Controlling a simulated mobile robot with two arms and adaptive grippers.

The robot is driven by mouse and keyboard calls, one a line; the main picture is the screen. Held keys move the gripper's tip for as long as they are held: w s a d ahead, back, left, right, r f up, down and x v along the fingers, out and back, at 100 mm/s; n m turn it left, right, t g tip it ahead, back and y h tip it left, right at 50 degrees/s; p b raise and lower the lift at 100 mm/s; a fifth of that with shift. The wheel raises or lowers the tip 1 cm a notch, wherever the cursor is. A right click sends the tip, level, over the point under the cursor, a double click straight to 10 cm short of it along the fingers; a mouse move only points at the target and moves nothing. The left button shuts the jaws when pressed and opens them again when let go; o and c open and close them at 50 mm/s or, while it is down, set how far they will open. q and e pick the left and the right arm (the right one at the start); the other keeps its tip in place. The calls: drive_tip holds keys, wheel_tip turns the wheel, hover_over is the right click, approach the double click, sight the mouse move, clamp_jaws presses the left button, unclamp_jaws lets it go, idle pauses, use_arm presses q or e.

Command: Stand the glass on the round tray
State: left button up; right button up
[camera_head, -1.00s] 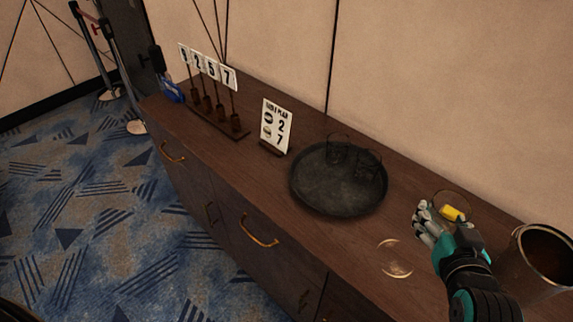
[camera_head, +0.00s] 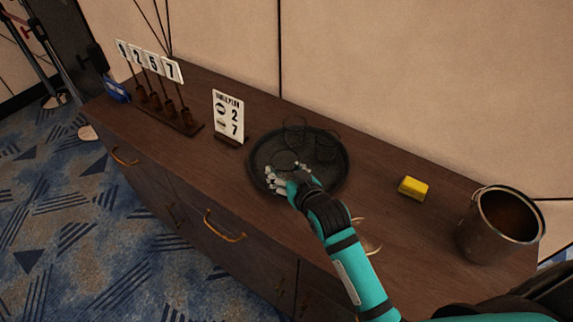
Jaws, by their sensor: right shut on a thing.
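The round dark tray (camera_head: 338,178) lies on the wooden sideboard. Two clear glasses, one at the back (camera_head: 296,131) and one at the right (camera_head: 326,147), stand on it. My right gripper (camera_head: 287,177) is over the tray's front part, shut on a clear glass (camera_head: 286,160). Only a faint round rim of this glass shows; its lower part is hidden by the fingers. I cannot tell whether it touches the tray. My left gripper is out of view.
A yellow block (camera_head: 413,188) and a metal bucket (camera_head: 492,232) stand at the right. A clear round object (camera_head: 370,243) is partly hidden by my right forearm. A sign (camera_head: 228,116) and a rack of number cards (camera_head: 168,108) stand left of the tray.

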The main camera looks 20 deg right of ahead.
sight(286, 169)
drive_tip(key=w, duration=0.2)
drive_tip(key=w+d, duration=0.1)
drive_tip(key=w, duration=0.1)
drive_tip(key=shift+w+d+f, duration=0.1)
drive_tip(key=shift+w+d, duration=0.05)
drive_tip(key=shift+d, duration=0.05)
drive_tip(key=shift+w+f, duration=0.1)
drive_tip(key=shift+f, duration=0.1)
drive_tip(key=shift+f+p, duration=0.55)
drive_tip(key=shift+f, duration=1.05)
drive_tip(key=shift+f, duration=0.1)
drive_tip(key=o, duration=1.5)
drive_tip(key=shift+f, duration=0.1)
drive_tip(key=b+v, duration=0.1)
drive_tip(key=v, duration=1.1)
